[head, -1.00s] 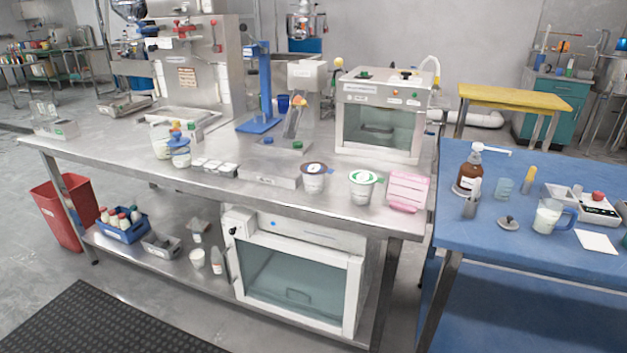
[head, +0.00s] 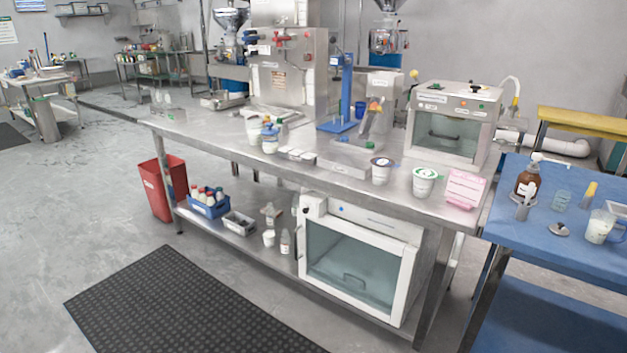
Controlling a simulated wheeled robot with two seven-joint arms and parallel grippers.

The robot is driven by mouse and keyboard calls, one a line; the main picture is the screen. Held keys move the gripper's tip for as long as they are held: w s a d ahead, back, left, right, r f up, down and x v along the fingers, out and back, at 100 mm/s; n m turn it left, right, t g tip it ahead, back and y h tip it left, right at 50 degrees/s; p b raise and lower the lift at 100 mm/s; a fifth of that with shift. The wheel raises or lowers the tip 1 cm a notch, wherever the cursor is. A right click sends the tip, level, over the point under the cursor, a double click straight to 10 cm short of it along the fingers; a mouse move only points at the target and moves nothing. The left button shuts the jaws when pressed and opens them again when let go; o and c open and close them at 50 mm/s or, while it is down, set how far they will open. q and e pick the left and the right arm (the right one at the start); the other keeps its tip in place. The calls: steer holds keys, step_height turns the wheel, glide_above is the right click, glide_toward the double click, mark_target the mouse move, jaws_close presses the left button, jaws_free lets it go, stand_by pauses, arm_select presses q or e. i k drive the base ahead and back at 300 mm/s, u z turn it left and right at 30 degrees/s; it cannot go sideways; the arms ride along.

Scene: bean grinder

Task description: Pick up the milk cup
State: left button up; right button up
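A clear handled cup (head: 599,228) with white contents stands upright on the blue table at the right edge of the head view. Two white lidded cups stand near the front right of the steel table: one with a dark lid (head: 381,172) and one with a green-and-white lid (head: 423,184). A jar with a blue top (head: 270,139) and white contents stands further left. I cannot tell which of these is the milk cup. Neither of my grippers is in view.
The long steel table (head: 330,172) carries a white glass-fronted box (head: 448,135) and a pink block (head: 465,189). A brown pump bottle (head: 527,180) stands on the blue table (head: 530,238). A red bin (head: 163,190) stands at left. Open floor lies around the black mat (head: 180,305).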

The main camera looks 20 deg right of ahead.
mark_target(381, 175)
steer(key=u, duration=0.35)
steer(key=i, duration=1.3)
steer(key=z, duration=0.95)
